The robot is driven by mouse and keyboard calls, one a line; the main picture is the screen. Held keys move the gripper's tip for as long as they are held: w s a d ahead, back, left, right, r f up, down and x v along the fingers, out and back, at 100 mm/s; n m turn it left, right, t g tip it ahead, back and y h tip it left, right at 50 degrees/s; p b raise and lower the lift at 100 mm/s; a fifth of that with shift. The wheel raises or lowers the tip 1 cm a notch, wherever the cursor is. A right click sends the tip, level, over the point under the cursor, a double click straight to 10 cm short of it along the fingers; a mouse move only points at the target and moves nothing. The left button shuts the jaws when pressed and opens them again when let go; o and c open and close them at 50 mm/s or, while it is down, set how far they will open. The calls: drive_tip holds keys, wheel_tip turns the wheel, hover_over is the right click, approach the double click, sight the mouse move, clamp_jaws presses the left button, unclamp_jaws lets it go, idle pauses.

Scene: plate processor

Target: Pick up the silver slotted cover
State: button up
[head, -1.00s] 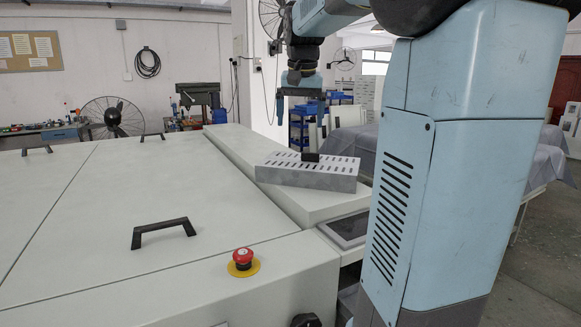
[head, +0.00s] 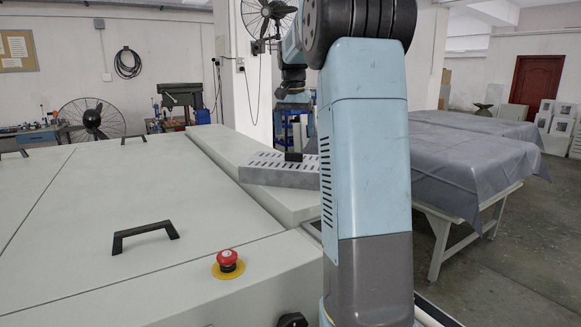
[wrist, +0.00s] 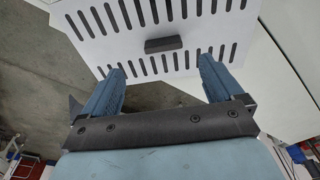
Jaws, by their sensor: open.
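The silver slotted cover (head: 270,173) lies on the right-hand strip of the machine top in the head view, its right part hidden behind my arm. It has rows of dark slots and a small black block handle (head: 293,157) on top. In the wrist view the cover (wrist: 215,35) fills the upper middle, with its black handle (wrist: 164,44) just beyond and between my fingertips. My gripper (wrist: 160,68) is open and empty, with a blue finger on each side. The fingers appear apart from the handle. In the head view the fingers are hard to make out.
A pale machine top (head: 90,215) carries black handles (head: 145,235) and a red emergency stop button (head: 228,262) on a yellow base. A table with a grey cloth (head: 470,165) stands to the right, with open floor beside it. A fan (head: 92,120) stands behind.

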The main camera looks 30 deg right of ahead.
sight(294, 165)
drive_tip(key=shift+w+d+f, duration=0.1)
drive_tip(key=shift+w+f, duration=0.1)
drive_tip(key=shift+f, duration=1.05)
drive_tip(key=shift+w+f, duration=0.15)
drive_tip(key=shift+f, duration=1.15)
drive_tip(key=shift+w+d+f, duration=0.1)
drive_tip(key=shift+w+f, duration=0.1)
drive_tip(key=shift+f, duration=1.05)
drive_tip(key=shift+a+r, duration=0.1)
clamp_jaws()
